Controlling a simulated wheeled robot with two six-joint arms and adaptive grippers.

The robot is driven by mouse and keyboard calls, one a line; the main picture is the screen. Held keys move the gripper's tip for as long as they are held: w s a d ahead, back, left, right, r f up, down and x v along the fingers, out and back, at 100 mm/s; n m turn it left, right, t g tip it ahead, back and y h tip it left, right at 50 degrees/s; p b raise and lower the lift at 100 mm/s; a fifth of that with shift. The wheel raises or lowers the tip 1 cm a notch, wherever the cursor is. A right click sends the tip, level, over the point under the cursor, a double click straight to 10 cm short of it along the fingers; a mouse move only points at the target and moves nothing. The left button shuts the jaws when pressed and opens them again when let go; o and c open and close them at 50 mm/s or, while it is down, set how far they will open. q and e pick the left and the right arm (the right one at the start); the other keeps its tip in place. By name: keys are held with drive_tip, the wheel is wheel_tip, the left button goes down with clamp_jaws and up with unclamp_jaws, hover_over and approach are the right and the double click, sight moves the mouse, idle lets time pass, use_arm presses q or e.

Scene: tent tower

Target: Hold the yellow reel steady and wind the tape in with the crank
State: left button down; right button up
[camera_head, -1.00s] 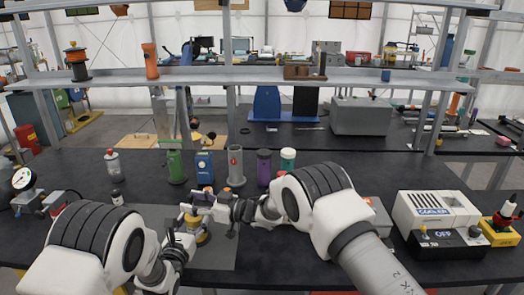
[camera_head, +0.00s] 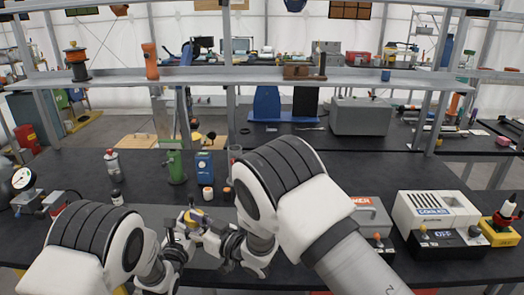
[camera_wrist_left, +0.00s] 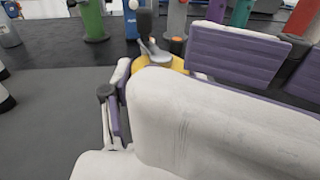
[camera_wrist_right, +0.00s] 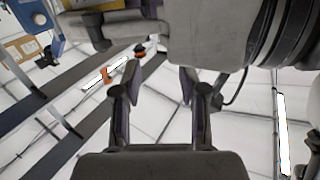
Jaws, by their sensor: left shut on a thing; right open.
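The yellow reel (camera_head: 196,214) stands on the grey mat in the head view, mostly hidden by my grippers. A bit of its yellow side shows in the left wrist view (camera_wrist_left: 172,63). A grey metal arm with a dark knob (camera_wrist_left: 148,24), which looks like the crank, stands above it there. My left gripper (camera_head: 180,232) is shut on the reel from the left side. My right gripper (camera_head: 196,226) is close on the reel's right. In the right wrist view its two fingers (camera_wrist_right: 157,88) are apart with nothing between them. The tape cannot be made out.
A spray can (camera_head: 112,163) is at the left. A cooler unit (camera_head: 435,212) stands at the right.

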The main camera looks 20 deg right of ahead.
drive_tip(key=w+a+m+t+h, duration=0.2)
drive_tip(key=w+t+h, duration=0.1)
drive_tip(key=w, duration=0.8)
drive_tip(key=s+d+n+g+y, duration=0.6)
drive_tip(key=s+d+g, duration=0.15)
drive_tip(key=d, duration=0.25)
drive_tip(key=w+d+r+m+t+h, duration=0.7)
drive_tip(key=w+d+r+t, duration=0.1)
drive_tip(key=w+r, duration=0.4)
drive_tip(key=w+d+f+m+g+h, duration=0.2)
drive_tip(key=d+f+m+h, duration=0.1)
drive_tip(key=d+m+h, duration=0.4)
drive_tip(key=d+m, duration=0.1)
drive_tip(key=m, duration=0.1)
drive_tip(key=shift+w+f+m, duration=0.3)
drive_tip(key=shift+w+f, duration=0.05)
drive_tip(key=shift+f, duration=0.05)
